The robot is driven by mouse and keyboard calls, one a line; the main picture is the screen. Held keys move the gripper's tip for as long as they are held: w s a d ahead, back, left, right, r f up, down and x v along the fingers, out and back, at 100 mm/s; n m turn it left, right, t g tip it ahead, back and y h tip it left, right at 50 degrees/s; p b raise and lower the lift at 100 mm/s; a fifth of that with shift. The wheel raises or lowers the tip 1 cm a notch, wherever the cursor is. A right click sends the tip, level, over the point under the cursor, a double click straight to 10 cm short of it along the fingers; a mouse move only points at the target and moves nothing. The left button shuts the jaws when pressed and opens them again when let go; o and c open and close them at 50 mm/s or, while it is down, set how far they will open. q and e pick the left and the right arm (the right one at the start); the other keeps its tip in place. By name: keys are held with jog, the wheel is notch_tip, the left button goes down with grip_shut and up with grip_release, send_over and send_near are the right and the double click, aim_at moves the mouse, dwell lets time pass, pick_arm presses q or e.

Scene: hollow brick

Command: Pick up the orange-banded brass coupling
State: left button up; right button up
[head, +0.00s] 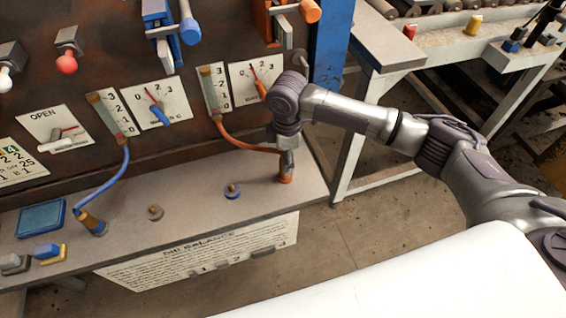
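The orange-banded coupling (286,179) stands at the right end of the grey bench, at the end of the orange hose (248,146). Only its lower orange part shows clearly. My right gripper (287,167) points down over it from above, and its fingers are at or around the coupling's upper part. The fingers are small and partly hidden, so I cannot tell whether they are closed on it. My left gripper is not in view.
A blue hose (119,178) runs to a blue-banded coupling (92,223) at the left of the bench (190,198). Two small ports (155,212) (232,190) stand between the couplings. The upright panel (196,60) with gauges, levers and knobs rises close behind my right gripper.

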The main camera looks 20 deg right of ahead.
notch_tip(320, 180, down, 4)
jog(key=shift+r, duration=0.1)
jog(key=shift+f, duration=0.25)
jog(key=c, duration=0.9)
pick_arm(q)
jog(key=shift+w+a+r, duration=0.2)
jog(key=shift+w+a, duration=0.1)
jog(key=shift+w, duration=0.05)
pick_arm(e)
grip_shut()
